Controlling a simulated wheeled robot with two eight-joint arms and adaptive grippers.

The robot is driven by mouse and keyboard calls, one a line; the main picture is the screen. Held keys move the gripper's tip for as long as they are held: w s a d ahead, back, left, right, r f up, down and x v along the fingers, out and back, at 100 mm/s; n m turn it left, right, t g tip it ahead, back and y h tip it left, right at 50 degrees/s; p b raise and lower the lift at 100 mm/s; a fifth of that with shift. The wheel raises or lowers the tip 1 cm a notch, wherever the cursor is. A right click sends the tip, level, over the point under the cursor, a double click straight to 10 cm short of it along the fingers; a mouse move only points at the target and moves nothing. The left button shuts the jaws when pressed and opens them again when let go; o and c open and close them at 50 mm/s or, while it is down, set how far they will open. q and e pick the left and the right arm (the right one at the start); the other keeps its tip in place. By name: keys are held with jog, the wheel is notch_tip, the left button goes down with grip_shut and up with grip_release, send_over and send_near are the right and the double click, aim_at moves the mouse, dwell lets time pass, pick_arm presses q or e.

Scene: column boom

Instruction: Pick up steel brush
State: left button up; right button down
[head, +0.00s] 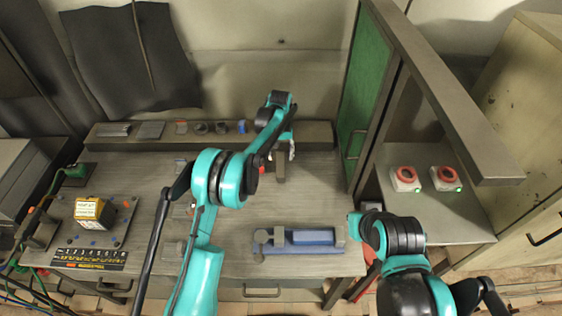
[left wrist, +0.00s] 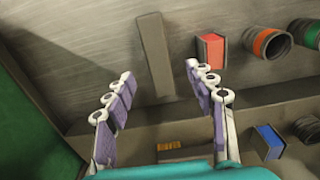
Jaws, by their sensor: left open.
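A narrow grey-brown bar (left wrist: 152,50) lies on the bench top in the left wrist view; it may be the steel brush, but no bristles can be made out. It also shows in the head view (head: 280,172), just in front of the left gripper. My left gripper (left wrist: 159,72) is open and empty, its purple-padded fingers apart on either side of the bar's near end. In the head view the left gripper (head: 283,152) is small and partly hidden by its arm. My right gripper cannot be seen; only its teal arm shows at the lower right.
A red block (left wrist: 211,50) and an orange-banded cylinder (left wrist: 268,44) lie right of the bar. A raised ledge (head: 310,135) runs along the bench back. A green panel (head: 368,85) stands to the right. A blue vise-like tool (head: 310,238) sits at the front.

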aim_at(281, 164)
pick_arm(q)
notch_tip(281, 164, down, 2)
jog(key=shift+f, duration=0.1)
jog(key=f, duration=0.5)
jog(key=shift+w+d+b, duration=0.1)
jog(key=shift+w+b, duration=0.1)
jog(key=shift+b, duration=0.2)
jog(key=shift+r, duration=0.1)
grip_shut()
